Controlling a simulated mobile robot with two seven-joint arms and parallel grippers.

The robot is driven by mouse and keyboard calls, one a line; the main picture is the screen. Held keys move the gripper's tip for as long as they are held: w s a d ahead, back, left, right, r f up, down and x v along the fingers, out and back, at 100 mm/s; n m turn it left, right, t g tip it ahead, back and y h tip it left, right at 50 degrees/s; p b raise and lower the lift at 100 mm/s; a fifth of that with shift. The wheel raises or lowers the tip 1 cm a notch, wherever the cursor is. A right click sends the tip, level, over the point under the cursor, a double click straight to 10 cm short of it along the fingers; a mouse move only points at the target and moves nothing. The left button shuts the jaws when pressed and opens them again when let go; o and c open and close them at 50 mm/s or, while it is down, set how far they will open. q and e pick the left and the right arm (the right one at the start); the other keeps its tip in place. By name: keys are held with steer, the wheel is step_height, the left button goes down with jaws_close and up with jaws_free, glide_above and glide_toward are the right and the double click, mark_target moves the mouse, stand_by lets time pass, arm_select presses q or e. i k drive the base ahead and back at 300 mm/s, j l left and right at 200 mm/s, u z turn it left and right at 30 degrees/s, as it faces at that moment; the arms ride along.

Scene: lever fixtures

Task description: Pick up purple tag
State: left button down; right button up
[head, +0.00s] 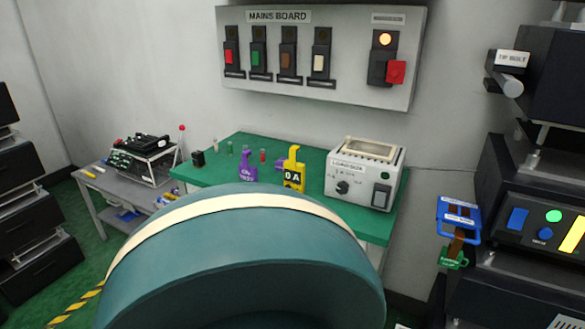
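The purple tag (247,170) stands on the green-topped bench (222,150), left of a yellow tag (293,170) marked "0 A". It has pale lettering that is too small to read surely, and a narrow upper part. A small purple piece shows between it and the yellow tag; I cannot tell what it belongs to. Neither of my grippers is in view.
The mains board (318,52) hangs above. A grey side table (105,183) stands left. The bench's near edge is partly hidden.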

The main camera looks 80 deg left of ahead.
mark_target(248, 166)
steer(key=u, duration=2.8)
steer(key=z, duration=3.05)
steer(key=u, duration=3.05)
